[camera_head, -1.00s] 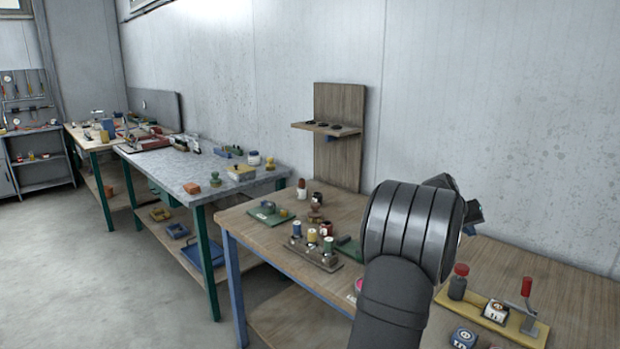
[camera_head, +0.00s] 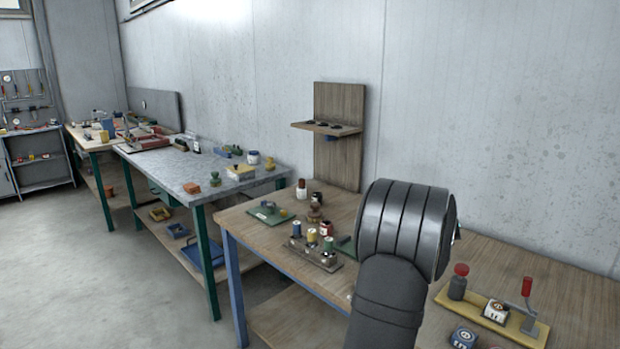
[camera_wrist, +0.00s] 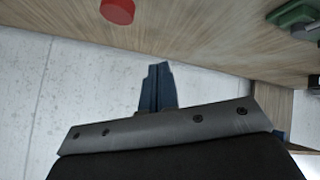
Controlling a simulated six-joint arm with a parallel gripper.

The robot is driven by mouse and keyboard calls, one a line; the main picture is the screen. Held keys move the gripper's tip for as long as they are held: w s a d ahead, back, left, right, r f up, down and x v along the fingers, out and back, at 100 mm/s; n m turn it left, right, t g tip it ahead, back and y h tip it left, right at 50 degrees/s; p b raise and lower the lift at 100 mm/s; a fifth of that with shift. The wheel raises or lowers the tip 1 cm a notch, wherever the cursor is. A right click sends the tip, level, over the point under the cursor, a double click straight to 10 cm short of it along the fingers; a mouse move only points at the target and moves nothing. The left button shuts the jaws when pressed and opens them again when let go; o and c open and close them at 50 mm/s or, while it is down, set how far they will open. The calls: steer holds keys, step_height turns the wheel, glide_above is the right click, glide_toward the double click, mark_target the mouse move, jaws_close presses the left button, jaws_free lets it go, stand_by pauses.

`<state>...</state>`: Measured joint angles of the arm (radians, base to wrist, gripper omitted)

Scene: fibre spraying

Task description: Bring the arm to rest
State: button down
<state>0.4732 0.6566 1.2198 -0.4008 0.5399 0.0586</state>
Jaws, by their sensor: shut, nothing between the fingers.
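My arm (camera_head: 400,235) rises from the bottom of the head view in front of the wooden workbench (camera_head: 262,238). Its grey wrist joint hides part of the bench top, and the gripper itself is hidden behind it there. In the wrist view my gripper (camera_wrist: 157,72) shows as blue fingers pressed together at the centre, with nothing between them. The fingers are seen against the pale wall and the edge of the bench, apart from any object.
A yellow fixture (camera_head: 487,315) with red knobs stands right of the arm. A rack of coloured spools (camera_head: 316,252) and a green plate (camera_head: 270,214) stand left. A wooden shelf stand (camera_head: 340,150) is behind. In the wrist view a red round thing (camera_wrist: 117,11) is near the top.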

steer(key=w+a+f+t+y, duration=0.1)
steer(key=a+f+t, duration=0.2)
steer(key=a+f, duration=0.2)
steer(key=shift+w+a+m+y, duration=0.15)
steer(key=shift+a+m+y, duration=0.15)
steer(key=shift+a, duration=0.65)
steer(key=c, duration=2.1)
jaws_free()
